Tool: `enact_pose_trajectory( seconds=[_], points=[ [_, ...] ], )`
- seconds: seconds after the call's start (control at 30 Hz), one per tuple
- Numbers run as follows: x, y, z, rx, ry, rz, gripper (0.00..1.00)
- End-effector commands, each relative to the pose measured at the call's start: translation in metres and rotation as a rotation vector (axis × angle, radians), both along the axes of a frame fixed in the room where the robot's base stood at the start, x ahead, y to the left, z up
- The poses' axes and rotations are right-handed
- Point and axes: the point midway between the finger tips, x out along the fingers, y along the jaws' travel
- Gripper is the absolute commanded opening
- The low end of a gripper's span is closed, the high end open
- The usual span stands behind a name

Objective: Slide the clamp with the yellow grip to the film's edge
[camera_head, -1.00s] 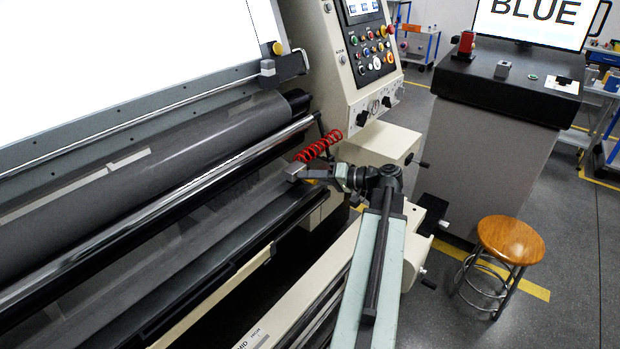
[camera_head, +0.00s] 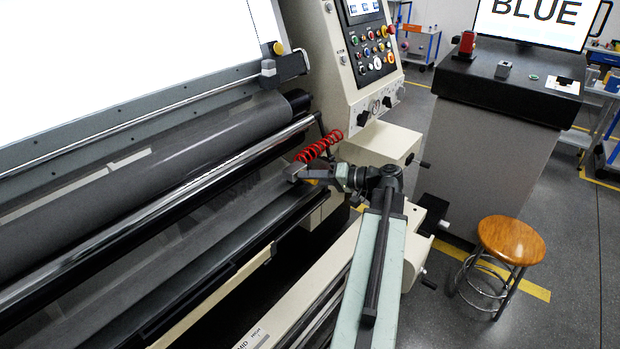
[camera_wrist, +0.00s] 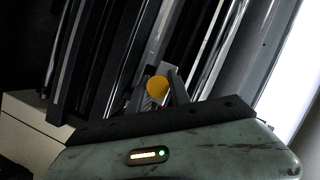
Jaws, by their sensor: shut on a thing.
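In the wrist view a round yellow grip (camera_wrist: 157,86) sits between the fingers of my gripper (camera_wrist: 163,92), which is shut on it. The clamp's body below the grip is mostly hidden by the fingers. In the head view my gripper (camera_head: 300,174) is at the right end of the lower rollers, just below a red coiled cable. Only a small yellow-orange patch (camera_head: 311,182) shows under it. The dark grey web (camera_head: 130,180) runs over the rollers to the left; I cannot tell where the film's edge is.
A bright light panel (camera_head: 110,50) fills the upper left. A second yellow knob (camera_head: 278,48) is on a bracket at its right corner. The red coiled cable (camera_head: 322,146) hangs close above my gripper. A control panel (camera_head: 372,50) stands behind; a stool (camera_head: 510,240) is at right.

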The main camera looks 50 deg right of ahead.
Motion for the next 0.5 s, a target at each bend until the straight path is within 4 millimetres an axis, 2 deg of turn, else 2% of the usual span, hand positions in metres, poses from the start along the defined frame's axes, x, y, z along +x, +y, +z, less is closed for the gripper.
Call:
enact_pose_trajectory(
  seconds=[0.17,0.4,0.5],
  points=[
    [0.000,-0.005,0.000,0.000,0.001,0.000,0.00],
    [0.004,-0.046,0.000,0.000,0.001,-0.002,0.00],
    [0.004,-0.053,0.000,0.000,0.001,-0.003,0.00]
  ],
)
